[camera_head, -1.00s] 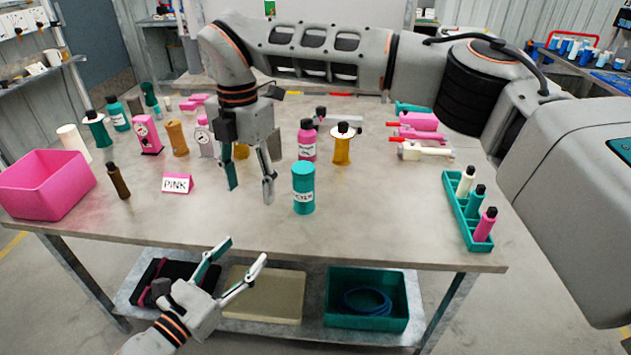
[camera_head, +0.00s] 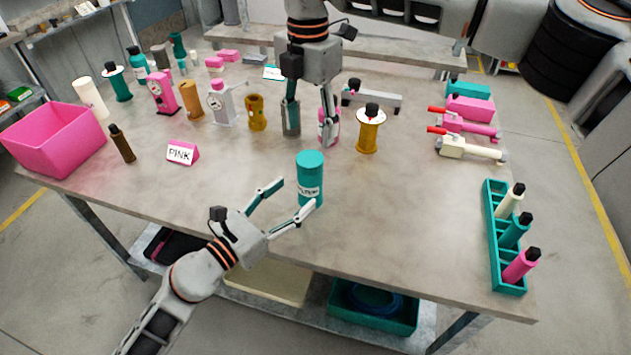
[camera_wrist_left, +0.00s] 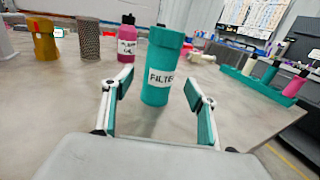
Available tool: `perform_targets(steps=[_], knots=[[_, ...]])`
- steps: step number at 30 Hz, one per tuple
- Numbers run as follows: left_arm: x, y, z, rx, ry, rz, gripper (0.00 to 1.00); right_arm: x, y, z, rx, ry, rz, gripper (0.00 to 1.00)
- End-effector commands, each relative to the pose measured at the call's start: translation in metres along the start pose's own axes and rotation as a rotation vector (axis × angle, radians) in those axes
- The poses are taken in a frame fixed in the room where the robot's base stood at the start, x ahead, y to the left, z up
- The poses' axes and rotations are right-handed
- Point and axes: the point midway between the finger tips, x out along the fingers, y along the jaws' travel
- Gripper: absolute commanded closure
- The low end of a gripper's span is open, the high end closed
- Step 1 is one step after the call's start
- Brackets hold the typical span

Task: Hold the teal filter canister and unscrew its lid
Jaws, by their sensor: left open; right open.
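The teal filter canister (camera_head: 310,182) stands upright on the table near its front edge, its teal lid (camera_head: 310,158) on top. In the left wrist view the canister (camera_wrist_left: 158,75) shows its FILTER label between and beyond the open fingers. My left gripper (camera_head: 292,198) is open at the front edge, its fingers pointing at the canister and just short of it, with no clear contact. My right gripper (camera_head: 310,128) is open and points down behind the canister, in front of a partly hidden pink bottle (camera_head: 329,112).
A yellow-bodied part with a white flange (camera_head: 368,130) stands behind right. A teal rack (camera_head: 504,240) with several bottles is at the right edge. A pink bin (camera_head: 55,140), a dark brown bottle (camera_head: 122,143) and a PINK sign (camera_head: 182,153) are left. Table around the canister is clear.

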Motion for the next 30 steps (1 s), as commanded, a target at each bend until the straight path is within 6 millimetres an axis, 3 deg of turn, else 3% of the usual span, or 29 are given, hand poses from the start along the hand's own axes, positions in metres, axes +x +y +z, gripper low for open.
perform_targets(steps=[12,26,30], knots=[[0.058,0.000,0.002,-0.001,-0.003,0.000,0.42,0.000,0.000,0.000,0.000,0.000,0.000,0.46],[0.069,0.000,0.001,0.000,-0.001,-0.001,0.42,0.000,0.000,0.000,0.000,0.000,0.000,0.46],[0.069,0.000,0.001,0.000,-0.001,-0.001,0.79,0.000,0.000,0.000,0.000,0.000,0.000,0.46]])
